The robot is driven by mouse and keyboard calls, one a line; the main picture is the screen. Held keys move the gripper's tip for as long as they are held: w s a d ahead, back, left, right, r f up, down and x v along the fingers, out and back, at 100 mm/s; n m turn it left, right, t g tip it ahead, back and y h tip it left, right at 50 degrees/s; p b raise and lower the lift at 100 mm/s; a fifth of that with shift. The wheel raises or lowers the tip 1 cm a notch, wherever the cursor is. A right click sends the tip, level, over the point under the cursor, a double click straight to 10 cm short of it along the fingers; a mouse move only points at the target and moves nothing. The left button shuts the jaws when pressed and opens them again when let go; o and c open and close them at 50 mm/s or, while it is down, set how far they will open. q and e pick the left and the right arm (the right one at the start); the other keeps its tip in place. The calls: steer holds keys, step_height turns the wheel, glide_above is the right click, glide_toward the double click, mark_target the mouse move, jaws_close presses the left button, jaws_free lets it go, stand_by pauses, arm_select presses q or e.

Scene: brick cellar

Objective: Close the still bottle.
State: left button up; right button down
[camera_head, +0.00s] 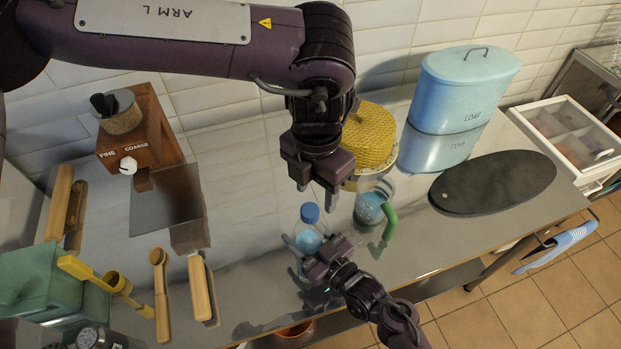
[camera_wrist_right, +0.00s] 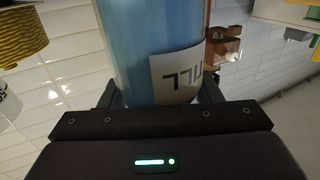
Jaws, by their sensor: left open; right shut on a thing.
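The still bottle (camera_head: 308,240) is clear with light blue contents and stands about upright near the front edge of the steel counter. A darker blue cap (camera_head: 310,212) sits at its mouth; I cannot tell how tight it is. My right gripper (camera_head: 312,252) is shut on the bottle's body. In the right wrist view the blue bottle (camera_wrist_right: 150,45) fills the space between the fingers, with a pale label partly showing. My left gripper (camera_head: 317,190) is open and empty, pointing down just above the cap, apart from it.
A glass jug with a green handle (camera_head: 388,222) stands close right of the bottle, before a yellow woven container (camera_head: 370,140). A blue loaf tin (camera_head: 462,90) and dark oval board (camera_head: 492,184) are farther right. Wooden-handled tools (camera_head: 160,290) and a grinder (camera_head: 140,140) are left.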

mark_target(309, 210)
arm_select(q)
steer(key=n, duration=0.4)
steer(key=shift+a+r+n, duration=0.1)
steer(key=shift+r+n, duration=0.1)
steer(key=shift+n, duration=0.2)
steer(key=n, duration=0.4)
steer(key=shift+a+r, duration=0.1)
steer(key=shift+r, duration=0.15)
steer(key=n, duration=0.4)
steer(key=shift+w+a+r, duration=0.1)
steer(key=shift+a+r, duration=0.05)
steer(key=shift+r, duration=0.05)
steer(key=n, duration=0.4)
steer(key=shift+a+r, duration=0.1)
steer(key=shift+r, duration=0.1)
steer(key=shift+a+f, duration=0.1)
steer(key=shift+f, duration=3.95)
